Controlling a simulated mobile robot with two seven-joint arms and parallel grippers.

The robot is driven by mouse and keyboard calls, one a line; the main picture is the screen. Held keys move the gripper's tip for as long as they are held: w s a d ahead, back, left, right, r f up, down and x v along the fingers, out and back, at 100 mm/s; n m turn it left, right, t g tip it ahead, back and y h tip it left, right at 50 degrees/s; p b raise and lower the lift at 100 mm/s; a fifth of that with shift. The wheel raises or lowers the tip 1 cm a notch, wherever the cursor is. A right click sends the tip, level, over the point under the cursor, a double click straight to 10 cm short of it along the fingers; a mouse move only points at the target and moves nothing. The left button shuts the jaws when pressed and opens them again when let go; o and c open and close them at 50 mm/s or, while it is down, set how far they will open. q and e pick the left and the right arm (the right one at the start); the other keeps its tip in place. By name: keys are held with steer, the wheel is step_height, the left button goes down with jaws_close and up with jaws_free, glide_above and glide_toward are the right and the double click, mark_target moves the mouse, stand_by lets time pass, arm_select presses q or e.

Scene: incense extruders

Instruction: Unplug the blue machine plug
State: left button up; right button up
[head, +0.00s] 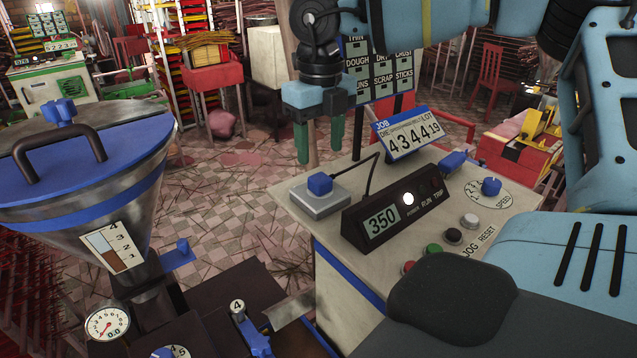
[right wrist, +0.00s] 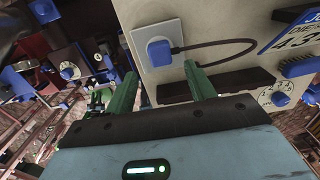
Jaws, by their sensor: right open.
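The blue plug (head: 320,184) sits in a grey socket plate (head: 318,203) on the cream machine top (head: 300,222). A black cable runs from it to the black display box (head: 385,213) showing 350. My right gripper (head: 319,150) hangs above and near the plug with its two green fingers pointing down, open and empty. In the right wrist view the plug (right wrist: 158,52) shows beyond the open fingertips (right wrist: 160,75), roughly between them; they appear apart from it. My left gripper is not in view.
Several buttons and a blue speed knob (head: 491,186) lie to the right. A steel hopper (head: 85,190) with a blue lid stands at the left. Tiled floor lies between.

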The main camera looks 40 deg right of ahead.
mark_target(320, 177)
step_height(320, 177, down, 5)
steer(key=shift+b, duration=0.65)
steer(key=shift+f+b, duration=0.4)
steer(key=shift+f, duration=0.5)
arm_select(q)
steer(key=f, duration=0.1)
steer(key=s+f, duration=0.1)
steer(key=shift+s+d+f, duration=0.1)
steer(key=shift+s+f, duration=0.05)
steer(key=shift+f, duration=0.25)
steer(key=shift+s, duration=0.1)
arm_select(e)
steer(key=shift+b, duration=0.35)
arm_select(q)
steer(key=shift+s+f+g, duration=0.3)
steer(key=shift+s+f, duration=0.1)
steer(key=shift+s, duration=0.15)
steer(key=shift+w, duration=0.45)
